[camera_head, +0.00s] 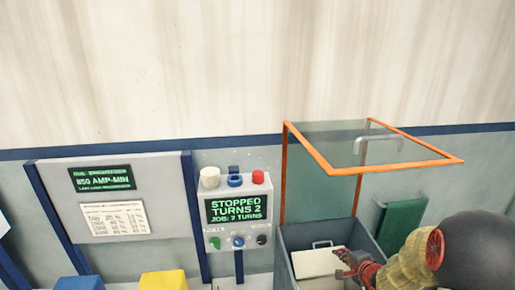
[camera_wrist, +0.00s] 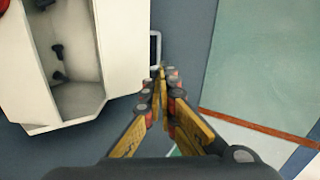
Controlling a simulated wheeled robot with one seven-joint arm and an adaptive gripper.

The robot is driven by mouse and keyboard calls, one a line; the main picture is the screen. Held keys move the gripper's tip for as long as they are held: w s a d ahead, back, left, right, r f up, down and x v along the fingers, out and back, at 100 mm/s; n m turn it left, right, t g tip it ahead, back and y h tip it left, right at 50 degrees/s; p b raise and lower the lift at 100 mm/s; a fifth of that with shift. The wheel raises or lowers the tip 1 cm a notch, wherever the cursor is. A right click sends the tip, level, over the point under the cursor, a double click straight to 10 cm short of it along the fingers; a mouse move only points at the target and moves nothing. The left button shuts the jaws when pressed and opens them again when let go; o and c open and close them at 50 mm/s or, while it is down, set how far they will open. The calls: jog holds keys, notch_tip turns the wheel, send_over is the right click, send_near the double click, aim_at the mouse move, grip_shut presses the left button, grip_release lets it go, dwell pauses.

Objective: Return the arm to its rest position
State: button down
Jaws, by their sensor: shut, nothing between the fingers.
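My gripper shows at the lower right of the head view (camera_head: 347,265), at the end of my arm, in front of the grey bin. In the wrist view my gripper (camera_wrist: 163,75) has its yellow fingers closed together at the tips, with nothing between them. In the wrist view the fingertips appear near a small handle-like frame (camera_wrist: 155,48) on the dark blue surface; I cannot tell whether they touch it.
A grey bin (camera_head: 290,256) with a white box (camera_head: 316,262) inside stands under an orange-framed clear lid (camera_head: 318,155). A control box (camera_head: 236,214) reads STOPPED, TURNS 2, JOB: 7 TURNS. A sign panel (camera_head: 160,220) and a yellow block (camera_head: 163,281) are left. A green panel (camera_head: 400,222) hangs right.

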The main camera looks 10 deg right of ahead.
jog(key=s+d+f+n+g, duration=0.1)
jog(key=s+f, duration=0.1)
jog(key=s+d+f+n+g+h, duration=0.1)
jog(key=s+f, duration=0.1)
jog(key=s+d+f+n+g, duration=0.1)
jog(key=s+f+n, duration=0.1)
jog(key=s, duration=0.1)
jog(key=shift+d+g+h, duration=0.4)
jog(key=s+a+r+n+g+h+b, duration=0.1)
jog(key=s+a+r+n+g+b, duration=0.2)
jog(key=s, duration=0.5)
jog(key=s+a+n+g+b, duration=0.2)
jog(key=s+n+b, duration=0.15)
jog(key=s, duration=0.35)
jog(key=s+a+r+n+t+y+b, duration=0.1)
jog(key=s+a+r+n+b, duration=0.1)
jog(key=s+a+b, duration=0.3)
jog(key=s+a+r+n+t+y+b, duration=0.1)
jog(key=s+a+n+b, duration=0.3)
jog(key=a+b, duration=0.4)
jog(key=shift+s+a+r+t+b, duration=0.4)
jog(key=shift+s+a+r+t, duration=0.15)
jog(key=shift+a, duration=1.15)
